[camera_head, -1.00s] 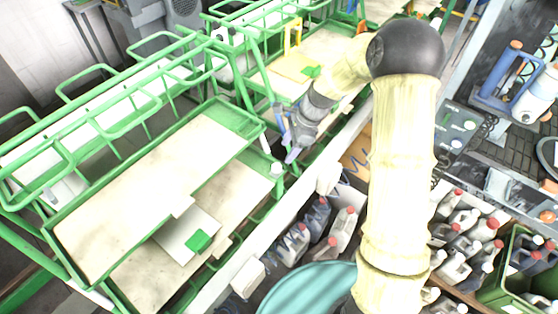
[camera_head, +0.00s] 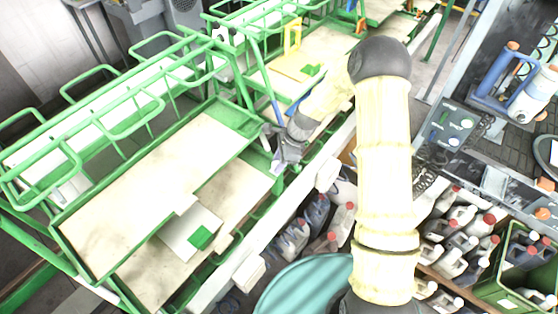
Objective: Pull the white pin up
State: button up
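A small pale post top stood at this corner in the earlier view. My gripper now covers that spot, so I cannot make out the white pin clearly or tell whether the fingers touch it.
The cart has a pale upper shelf (camera_head: 150,190) and a white card with a green square (camera_head: 190,235). A second green cart (camera_head: 310,50) stands behind. Several jugs (camera_head: 295,237), a teal drum (camera_head: 305,285) and a green crate (camera_head: 510,265) crowd the floor at right.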

grip_shut()
jog(key=shift+r+p, duration=0.8)
jog(key=shift+r, duration=0.9)
jog(key=shift+w, duration=0.15)
jog(key=o, duration=0.5)
grip_release()
jog(key=shift+o, duration=0.2)
jog(key=s+b+v, duration=0.1)
jog(key=b+v, duration=0.3)
jog(key=v, duration=1.3)
jog(key=shift+w+r+b, duration=0.25)
jog(key=shift+w+b, duration=0.1)
jog(key=shift+b, duration=0.05)
